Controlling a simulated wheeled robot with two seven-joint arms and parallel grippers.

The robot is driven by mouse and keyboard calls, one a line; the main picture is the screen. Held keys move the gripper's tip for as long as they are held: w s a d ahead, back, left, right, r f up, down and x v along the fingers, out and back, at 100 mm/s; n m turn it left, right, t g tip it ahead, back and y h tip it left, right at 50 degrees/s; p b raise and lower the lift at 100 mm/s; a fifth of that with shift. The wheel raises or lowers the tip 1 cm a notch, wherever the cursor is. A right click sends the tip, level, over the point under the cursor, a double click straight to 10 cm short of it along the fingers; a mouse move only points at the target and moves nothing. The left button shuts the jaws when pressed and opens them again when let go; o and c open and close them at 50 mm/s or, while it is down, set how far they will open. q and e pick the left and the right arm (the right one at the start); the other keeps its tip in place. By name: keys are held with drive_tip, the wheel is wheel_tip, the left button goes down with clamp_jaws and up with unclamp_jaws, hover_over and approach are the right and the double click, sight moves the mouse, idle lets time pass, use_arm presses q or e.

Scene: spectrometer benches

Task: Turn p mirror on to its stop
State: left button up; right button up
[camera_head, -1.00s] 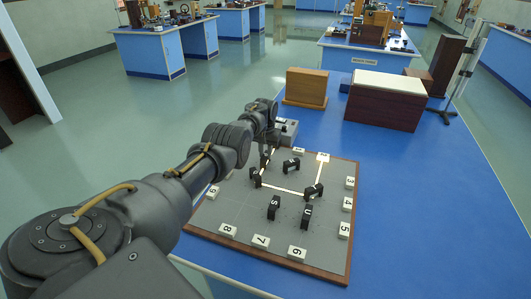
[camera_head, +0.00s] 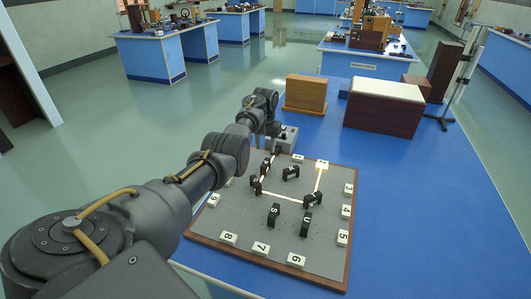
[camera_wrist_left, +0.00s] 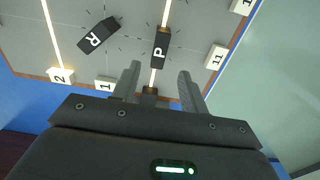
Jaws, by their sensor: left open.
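The P mirror (camera_wrist_left: 160,47) is a small black block with a white P. In the left wrist view it stands on the grey board on the bright beam line, just beyond my fingertips and apart from them. My left gripper (camera_wrist_left: 159,72) is open and empty, its two fingers spread either side of the beam. In the head view the left gripper (camera_head: 274,142) is at the board's far left edge; the mirror (camera_head: 266,167) is in front of it, its letter unclear there. My right gripper is not in view.
The R mirror (camera_wrist_left: 98,36) stands close beside P. The grey board (camera_head: 250,228) carries other black mirrors, such as S (camera_head: 273,215) and U (camera_head: 306,225), and numbered white blocks around its rim. Wooden boxes (camera_head: 305,94) stand behind it. The blue bench to the right is clear.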

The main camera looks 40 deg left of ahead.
use_arm(q)
drive_tip(key=shift+r, duration=1.6)
